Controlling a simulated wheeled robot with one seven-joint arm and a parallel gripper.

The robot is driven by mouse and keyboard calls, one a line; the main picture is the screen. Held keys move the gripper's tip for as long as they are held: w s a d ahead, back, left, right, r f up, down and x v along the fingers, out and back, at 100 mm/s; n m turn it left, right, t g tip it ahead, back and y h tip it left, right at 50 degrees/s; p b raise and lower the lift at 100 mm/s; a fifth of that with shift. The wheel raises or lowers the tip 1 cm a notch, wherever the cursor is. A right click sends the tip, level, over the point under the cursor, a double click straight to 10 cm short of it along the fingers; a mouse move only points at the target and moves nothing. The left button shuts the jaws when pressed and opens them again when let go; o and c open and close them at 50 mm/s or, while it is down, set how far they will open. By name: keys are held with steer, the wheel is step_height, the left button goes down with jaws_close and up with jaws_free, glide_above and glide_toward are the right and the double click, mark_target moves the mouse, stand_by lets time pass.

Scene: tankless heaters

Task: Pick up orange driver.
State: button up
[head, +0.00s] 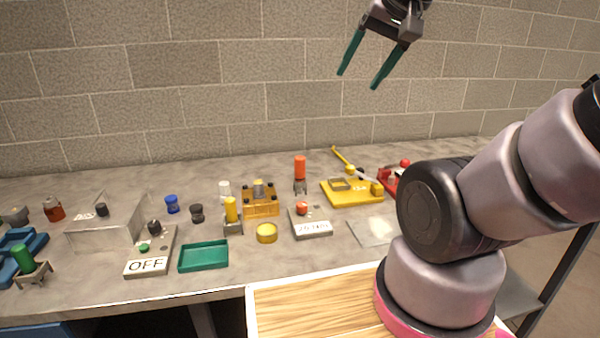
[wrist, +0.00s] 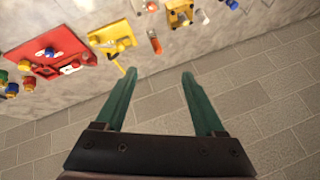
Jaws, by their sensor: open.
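The orange driver (head: 300,168) stands upright with its orange handle on top, in a small grey stand at the back middle of the bench. In the wrist view the orange driver (wrist: 154,41) shows beyond the fingertips, near the top middle. My gripper (head: 357,81) is open and empty, high in front of the brick wall, above and to the right of the driver. Its two green fingers (wrist: 159,74) are spread apart in the wrist view and touch nothing. The driver's lower end is hidden in the stand.
A yellow tray (head: 352,198) with a yellow stick lies right of the driver. An amber block (head: 262,208) is at its left, and a grey display box (head: 310,229) in front. A green tray (head: 203,257) and an OFF switch box (head: 148,266) stand farther left.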

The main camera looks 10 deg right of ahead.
steer(key=shift+o, duration=0.8)
steer(key=m+g, duration=0.5)
steer(key=m, duration=1.8)
glide_above(301, 156)
steer(key=s+d, duration=0.1)
step_height(301, 156, down, 25)
steer(key=shift+s+r, duration=0.1)
steer(key=shift+s, duration=0.05)
steer(key=x, duration=0.5)
steer(key=shift+f, duration=0.25)
steer(key=x, duration=0.5)
steer(key=shift+s+a+f, duration=0.15)
steer(key=shift+s+f, duration=0.05)
steer(key=shift+f, duration=0.1)
